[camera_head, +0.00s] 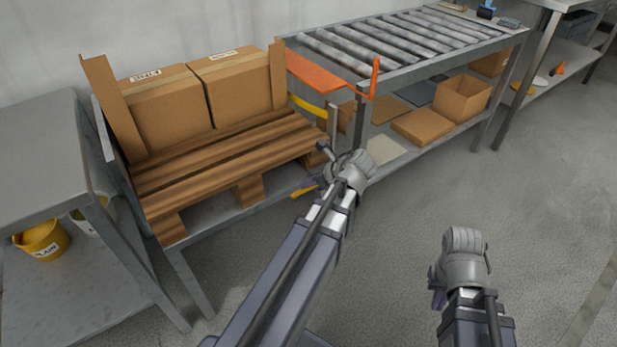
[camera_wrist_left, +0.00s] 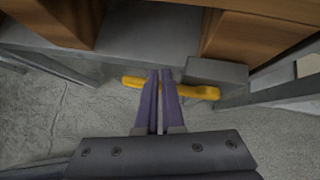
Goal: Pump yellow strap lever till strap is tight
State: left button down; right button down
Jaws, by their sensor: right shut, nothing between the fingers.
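The yellow lever (camera_head: 304,191) shows at the lower front of the pallet stand. In the left wrist view the lever (camera_wrist_left: 200,91) lies crosswise beneath a grey block (camera_wrist_left: 215,73). My left gripper (camera_head: 309,182) is at the lever; its fingers (camera_wrist_left: 160,76) are together with only a thin gap and overlap the lever, which sticks out on both sides. I cannot tell whether they touch it. A yellow strap (camera_head: 307,107) shows beside the boxes, partly hidden by the orange panel and post. My right gripper (camera_head: 437,296) is shut and empty, off to the right above the floor.
Two cardboard boxes (camera_head: 166,112) stand on a wooden pallet (camera_head: 210,165). An orange panel (camera_head: 325,73) juts out beside them. A roller table (camera_head: 400,75) stands behind; a grey bench (camera_head: 40,150) is at left. The floor at right (camera_head: 500,190) is clear.

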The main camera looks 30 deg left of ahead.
pick_arm(q)
jog(key=w+d+r+p, duration=0.3)
jog(key=r+p, duration=0.1)
jog(key=shift+r, duration=0.3)
dwell(0.5)
jog(key=shift+w+r+p, duration=0.15)
jog(key=shift+p, duration=0.15)
jog(key=r+p, duration=0.1)
jog(key=w+r+p, duration=0.1)
jog(key=w+d+r+p, duration=0.1)
jog(key=r+p, duration=0.1)
jog(key=shift+w, duration=0.15)
dwell(0.8)
